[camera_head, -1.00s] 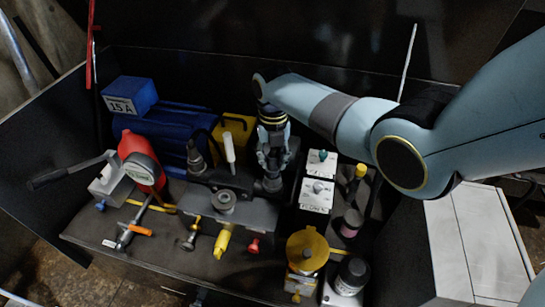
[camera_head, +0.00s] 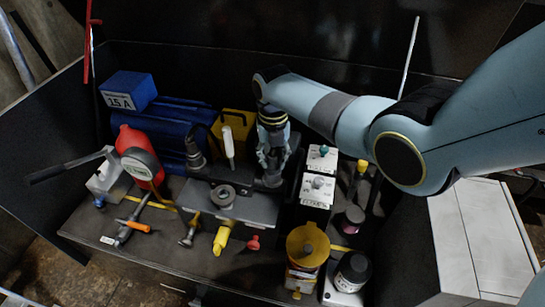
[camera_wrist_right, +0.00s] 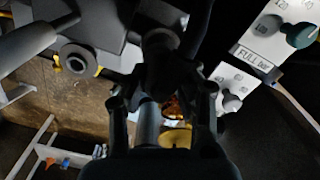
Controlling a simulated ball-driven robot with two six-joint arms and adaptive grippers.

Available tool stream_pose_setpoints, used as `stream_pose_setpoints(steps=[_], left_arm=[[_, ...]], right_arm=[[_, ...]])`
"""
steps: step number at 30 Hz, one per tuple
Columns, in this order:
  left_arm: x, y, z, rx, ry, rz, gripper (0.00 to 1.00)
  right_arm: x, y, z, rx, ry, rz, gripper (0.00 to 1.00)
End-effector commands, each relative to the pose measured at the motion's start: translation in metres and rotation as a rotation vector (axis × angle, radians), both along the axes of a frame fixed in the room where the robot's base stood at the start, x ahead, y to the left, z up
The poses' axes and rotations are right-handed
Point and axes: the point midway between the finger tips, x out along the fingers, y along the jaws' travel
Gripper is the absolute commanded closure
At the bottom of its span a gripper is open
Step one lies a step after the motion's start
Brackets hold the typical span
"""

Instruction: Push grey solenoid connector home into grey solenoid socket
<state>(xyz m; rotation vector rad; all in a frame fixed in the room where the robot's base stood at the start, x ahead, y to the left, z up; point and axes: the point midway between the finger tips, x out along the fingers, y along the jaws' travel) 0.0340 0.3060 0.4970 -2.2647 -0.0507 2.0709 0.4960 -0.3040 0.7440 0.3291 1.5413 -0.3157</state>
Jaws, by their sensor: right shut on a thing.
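My right gripper (camera_head: 271,162) reaches down over the right end of the dark valve block (camera_head: 245,206) in the head view. In the right wrist view its fingers (camera_wrist_right: 162,95) are closed around a dark grey body (camera_wrist_right: 158,62), which I take to be the grey solenoid connector. A lighter grey cylinder (camera_wrist_right: 148,122) shows between the fingers. A dark round part (camera_head: 271,181) sits directly below the fingertips in the head view. The grey socket is hidden by the gripper and connector, so I cannot tell how deep the connector sits. My left gripper is not in view.
Labelled white-topped boxes (camera_head: 317,190) stand close right of the gripper. A black plug-like part (camera_head: 196,158) and an upright white handle (camera_head: 228,142) stand to the left.

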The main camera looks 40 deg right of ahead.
Motion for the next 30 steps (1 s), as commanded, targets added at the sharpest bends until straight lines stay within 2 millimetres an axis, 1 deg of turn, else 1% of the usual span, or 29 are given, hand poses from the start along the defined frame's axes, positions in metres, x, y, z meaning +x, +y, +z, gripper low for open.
stream_pose_setpoints(steps=[2, 11, 12, 17, 18, 23, 24, 30], left_arm=[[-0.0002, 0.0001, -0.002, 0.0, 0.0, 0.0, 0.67], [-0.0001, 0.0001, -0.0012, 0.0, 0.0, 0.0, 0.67], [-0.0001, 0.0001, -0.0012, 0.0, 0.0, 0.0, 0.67], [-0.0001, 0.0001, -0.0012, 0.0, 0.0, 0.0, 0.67], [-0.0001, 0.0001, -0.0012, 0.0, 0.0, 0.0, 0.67], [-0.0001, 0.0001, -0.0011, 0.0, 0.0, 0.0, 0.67], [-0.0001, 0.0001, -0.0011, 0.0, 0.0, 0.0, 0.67], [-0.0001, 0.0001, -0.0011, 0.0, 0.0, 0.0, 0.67]], right_arm=[[-0.0009, 0.0002, -0.0033, 0.0, 0.002, 0.0, 1.0], [-0.0013, 0.0003, -0.0027, 0.0, 0.003, 0.0, 1.0], [-0.0013, 0.0003, -0.0027, 0.0, 0.003, 0.0, 0.7], [-0.0012, 0.0002, -0.0026, 0.0, 0.003, 0.0, 0.49], [-0.0011, 0.0002, -0.0025, 0.0, 0.002, 0.0, 0.46], [-0.0009, 0.0002, -0.0023, 0.0, 0.002, 0.0, 0.46], [-0.0011, 0.0002, -0.0024, 0.0, 0.002, 0.0, 0.5], [-0.001, 0.0, -0.0023, 0.0, 0.002, 0.0, 0.5]])
